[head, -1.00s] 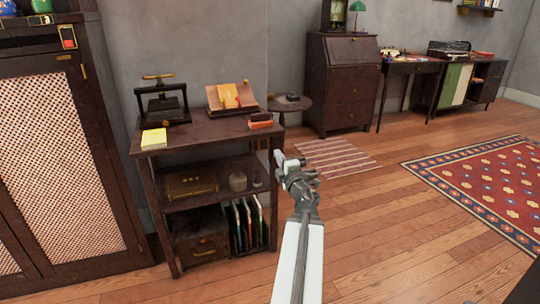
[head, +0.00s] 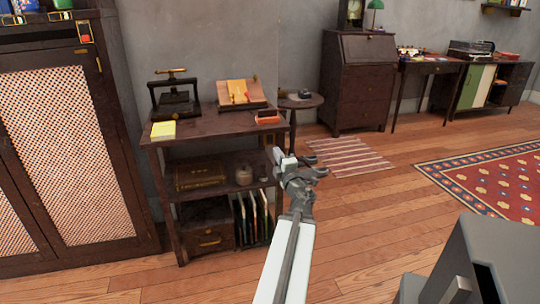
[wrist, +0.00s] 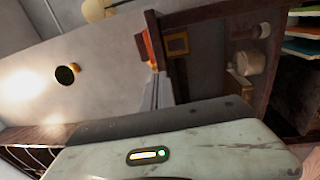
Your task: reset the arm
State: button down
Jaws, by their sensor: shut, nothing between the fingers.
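My arm reaches up from the bottom middle of the head view. My gripper (head: 281,157) is shut and empty. In the picture it overlaps the right side of the dark wooden shelf unit (head: 215,129); I cannot tell the exact gap between them. The wrist view is tilted and shows the shelf unit's wooden edge (wrist: 225,18) and the grey wall (wrist: 110,75). Nothing is held.
On the shelf unit's top are a black press (head: 174,98), a yellow pad (head: 163,130), a book stand (head: 240,95) and a small orange-red item (head: 267,117). A tall cabinet (head: 60,150) stands left. Wooden floor (head: 370,215) is open to the right.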

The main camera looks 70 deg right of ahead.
jog(key=shift+s+d, duration=0.1)
jog(key=shift+s, duration=0.2)
jog(key=shift+s+d, duration=0.1)
jog(key=shift+s, duration=0.1)
